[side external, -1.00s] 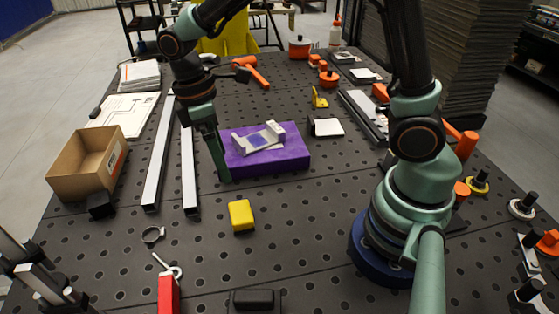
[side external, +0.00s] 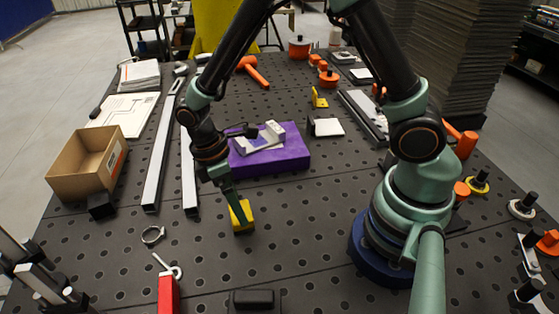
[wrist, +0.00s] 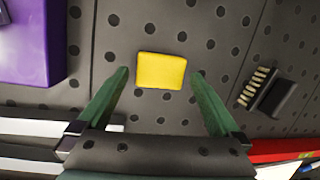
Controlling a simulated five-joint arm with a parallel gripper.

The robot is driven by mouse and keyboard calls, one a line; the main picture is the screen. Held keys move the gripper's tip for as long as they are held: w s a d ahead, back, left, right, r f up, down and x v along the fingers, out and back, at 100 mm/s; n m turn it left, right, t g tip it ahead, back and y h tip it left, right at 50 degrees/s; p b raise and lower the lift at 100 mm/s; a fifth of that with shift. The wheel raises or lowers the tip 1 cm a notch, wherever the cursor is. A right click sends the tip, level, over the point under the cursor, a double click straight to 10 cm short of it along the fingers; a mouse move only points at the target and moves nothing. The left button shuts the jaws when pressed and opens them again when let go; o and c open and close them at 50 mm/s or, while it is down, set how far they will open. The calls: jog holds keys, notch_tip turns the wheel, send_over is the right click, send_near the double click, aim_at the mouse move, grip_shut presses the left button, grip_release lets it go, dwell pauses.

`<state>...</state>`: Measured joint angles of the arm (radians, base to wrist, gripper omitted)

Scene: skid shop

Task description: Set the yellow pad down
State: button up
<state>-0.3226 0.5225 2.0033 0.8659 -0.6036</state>
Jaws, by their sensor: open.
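The yellow pad (side external: 243,221) lies on the dark perforated table in front of the purple block. In the wrist view the yellow pad (wrist: 161,71) lies flat, just beyond and between the fingertips. My gripper (side external: 239,216) is over the pad in the side view and partly hides it. In the wrist view my gripper (wrist: 160,72) is open, its green fingers spread on either side of the pad with a gap at each side. How high the fingertips are above the table I cannot tell.
The purple block (side external: 290,157) carries a grey metal bracket (side external: 262,138) just behind my gripper. Long metal bars (side external: 158,165) lie to the left, by an open cardboard box (side external: 82,168). A ring clamp (side external: 152,236) and a red tool (side external: 168,295) lie in front. A brush (wrist: 262,92) is right in the wrist view.

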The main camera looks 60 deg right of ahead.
jog(key=shift+x, duration=1.25)
jog(key=c, duration=1.2)
jog(key=shift+r, duration=0.1)
jog(key=shift+c, duration=0.2)
